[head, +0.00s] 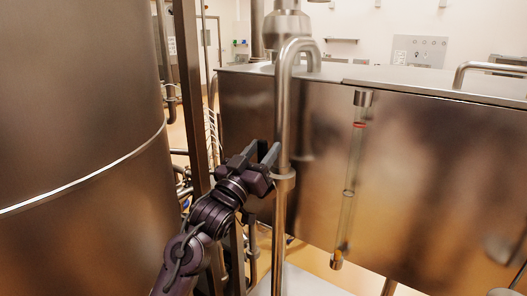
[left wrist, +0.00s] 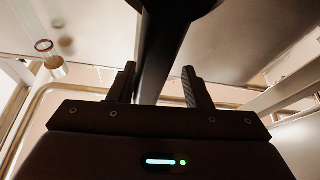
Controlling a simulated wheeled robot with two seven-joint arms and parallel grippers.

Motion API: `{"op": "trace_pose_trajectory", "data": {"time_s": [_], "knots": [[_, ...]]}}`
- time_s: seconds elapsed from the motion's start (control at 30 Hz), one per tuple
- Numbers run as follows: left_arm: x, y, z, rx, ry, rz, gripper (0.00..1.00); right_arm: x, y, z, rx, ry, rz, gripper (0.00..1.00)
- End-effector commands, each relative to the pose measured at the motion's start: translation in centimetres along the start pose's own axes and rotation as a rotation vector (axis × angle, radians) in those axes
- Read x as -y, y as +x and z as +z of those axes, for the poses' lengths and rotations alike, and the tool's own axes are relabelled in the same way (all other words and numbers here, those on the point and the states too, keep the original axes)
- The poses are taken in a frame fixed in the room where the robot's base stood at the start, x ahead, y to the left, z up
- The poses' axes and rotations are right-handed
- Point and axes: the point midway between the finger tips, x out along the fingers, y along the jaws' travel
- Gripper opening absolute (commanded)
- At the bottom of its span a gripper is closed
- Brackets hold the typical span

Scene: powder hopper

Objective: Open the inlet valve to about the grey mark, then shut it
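My left gripper (head: 261,152) is open beside the vertical steel pipe (head: 282,230), close to the collar (head: 284,181) on it. In the left wrist view, the fingers of the left gripper (left wrist: 159,85) stand apart, with a dark bar (left wrist: 163,45) showing in the gap between them. I cannot tell whether they touch it. A sight tube (head: 353,155) on the hopper front has a red ring (head: 359,125) near its top and a grey ring (head: 348,192) lower down. I cannot make out a valve handle for certain. My right gripper is not in view.
The wide steel hopper (head: 430,180) fills the right and a large round tank (head: 75,110) the left. A dark upright post (head: 189,90) stands just left of my gripper. A wall panel (head: 419,51) is at the back.

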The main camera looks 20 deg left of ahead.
Motion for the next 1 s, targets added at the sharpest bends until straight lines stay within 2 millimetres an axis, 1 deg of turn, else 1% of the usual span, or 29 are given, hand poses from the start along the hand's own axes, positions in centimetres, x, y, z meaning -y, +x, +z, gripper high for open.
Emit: {"op": "trace_pose_trajectory", "data": {"time_s": [0.03,1.0], "knots": [[0.3,-0.4,0.1,0.0,0.0,-0.006,0.42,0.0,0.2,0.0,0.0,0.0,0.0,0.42],[0.6,-7.3,0.2,0.003,0.0,-0.004,0.42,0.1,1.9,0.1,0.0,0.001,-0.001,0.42]]}}
